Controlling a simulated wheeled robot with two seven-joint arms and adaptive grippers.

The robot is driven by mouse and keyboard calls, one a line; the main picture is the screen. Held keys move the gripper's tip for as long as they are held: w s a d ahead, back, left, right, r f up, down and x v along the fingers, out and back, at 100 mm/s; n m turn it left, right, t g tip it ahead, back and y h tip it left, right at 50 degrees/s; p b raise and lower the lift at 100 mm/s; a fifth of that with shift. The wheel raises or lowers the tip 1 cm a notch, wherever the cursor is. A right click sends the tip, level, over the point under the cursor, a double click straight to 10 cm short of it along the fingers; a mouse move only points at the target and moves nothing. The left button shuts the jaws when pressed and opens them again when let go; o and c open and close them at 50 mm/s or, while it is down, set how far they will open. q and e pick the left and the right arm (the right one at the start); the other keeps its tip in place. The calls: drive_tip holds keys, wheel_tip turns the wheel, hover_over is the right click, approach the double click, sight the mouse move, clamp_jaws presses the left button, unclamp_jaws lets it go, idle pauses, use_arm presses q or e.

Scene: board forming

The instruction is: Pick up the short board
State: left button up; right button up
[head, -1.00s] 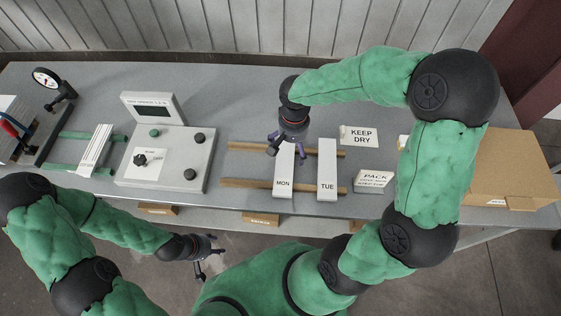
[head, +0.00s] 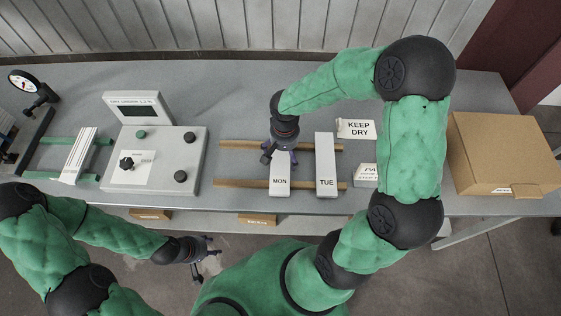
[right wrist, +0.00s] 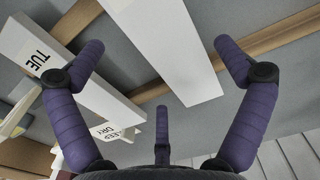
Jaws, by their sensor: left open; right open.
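Two white boards lie side by side across two wooden strips: the MON board (head: 279,186) and the TUE board (head: 326,165). The MON board looks a little shorter, though my right gripper (head: 280,156) hides its far end in the head view. In the right wrist view the bare end of the MON board (right wrist: 172,58) lies between the spread fingers of my right gripper (right wrist: 160,52), with space on both sides. The TUE board (right wrist: 75,82) is to its left, partly behind a finger. My left gripper (head: 204,258) is open and empty in front of the table.
The wooden strips (head: 240,145) lift the boards off the grey table. A control box (head: 188,145) is left, a cardboard box (head: 500,150) far right.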

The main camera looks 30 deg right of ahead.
sight(284, 160)
wheel_tip(284, 160, down, 4)
drive_tip(key=shift+f+b, duration=0.1)
drive_tip(key=shift+b, duration=0.3)
drive_tip(key=c, duration=1.1)
drive_tip(key=shift+r, duration=0.2)
drive_tip(key=shift+d+r, duration=0.1)
drive_tip(key=shift+r, duration=0.35)
wheel_tip(284, 160, up, 2)
drive_tip(key=shift+r+p, duration=0.2)
drive_tip(key=shift+p, duration=0.3)
drive_tip(key=s+d+r, duration=0.1)
drive_tip(key=r, duration=0.1)
drive_tip(key=s+d+r+p, duration=0.1)
drive_tip(key=s+r, duration=0.1)
drive_tip(key=s+d+r, duration=0.1)
drive_tip(key=r, duration=0.1)
drive_tip(key=shift+s+d+r+p, duration=0.25)
drive_tip(key=shift+p, duration=0.1)
drive_tip(key=s+d+r, duration=0.1)
drive_tip(key=s, duration=0.1)
drive_tip(key=s+d+r, duration=0.1)
drive_tip(key=s+d, duration=0.1)
drive_tip(key=s+d+r+p, duration=0.1)
drive_tip(key=s+d, duration=0.1)
drive_tip(key=shift+s, duration=0.35)
drive_tip(key=shift+c, duration=0.2)
